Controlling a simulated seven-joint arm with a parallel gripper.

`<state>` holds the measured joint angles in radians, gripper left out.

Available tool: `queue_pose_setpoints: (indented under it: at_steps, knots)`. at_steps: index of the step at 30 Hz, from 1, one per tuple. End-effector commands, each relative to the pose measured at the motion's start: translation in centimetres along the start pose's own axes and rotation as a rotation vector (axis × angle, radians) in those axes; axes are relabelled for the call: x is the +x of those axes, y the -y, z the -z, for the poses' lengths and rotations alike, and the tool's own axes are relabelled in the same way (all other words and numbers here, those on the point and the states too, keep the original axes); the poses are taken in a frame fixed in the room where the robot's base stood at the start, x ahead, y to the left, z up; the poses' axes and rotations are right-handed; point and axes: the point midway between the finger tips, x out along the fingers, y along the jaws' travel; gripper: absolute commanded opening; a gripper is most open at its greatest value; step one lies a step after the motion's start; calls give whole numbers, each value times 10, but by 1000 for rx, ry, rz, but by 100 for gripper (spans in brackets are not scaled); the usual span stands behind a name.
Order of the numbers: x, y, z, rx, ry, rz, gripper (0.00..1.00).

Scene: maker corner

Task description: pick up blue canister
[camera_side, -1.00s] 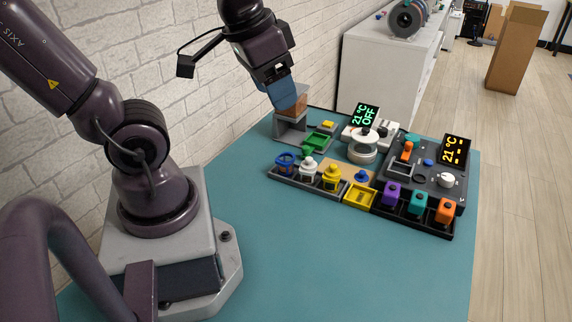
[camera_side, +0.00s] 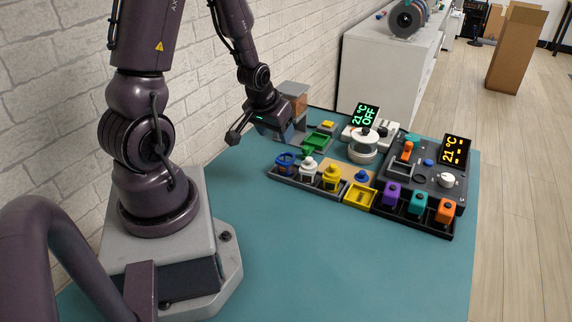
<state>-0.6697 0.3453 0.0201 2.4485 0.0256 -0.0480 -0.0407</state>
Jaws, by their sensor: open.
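The blue canister (camera_side: 285,161) stands in the left end of a dark grey rack (camera_side: 312,186), beside a white canister (camera_side: 308,168) and a yellow canister (camera_side: 332,177). My gripper (camera_side: 277,136) is above and slightly left of the blue canister, apart from it in the picture. It is open, with nothing seen in it.
A grey stand with a brown block (camera_side: 298,103) is close behind my gripper. A green tray (camera_side: 318,141), a yellow tray (camera_side: 358,197) and a black rack (camera_side: 409,216) of coloured canisters are nearby. The teal table (camera_side: 330,260) is clear in front.

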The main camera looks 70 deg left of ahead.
Motion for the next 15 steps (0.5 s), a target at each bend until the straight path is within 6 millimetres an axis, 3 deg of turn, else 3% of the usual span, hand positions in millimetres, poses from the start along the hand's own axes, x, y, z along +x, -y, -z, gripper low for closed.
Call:
queue_pose_setpoints:
  at_steps: [9,15]
  knots:
    - [50,0,-2,1,6,0,56]
    - [63,0,-1,2,3,-1,56]
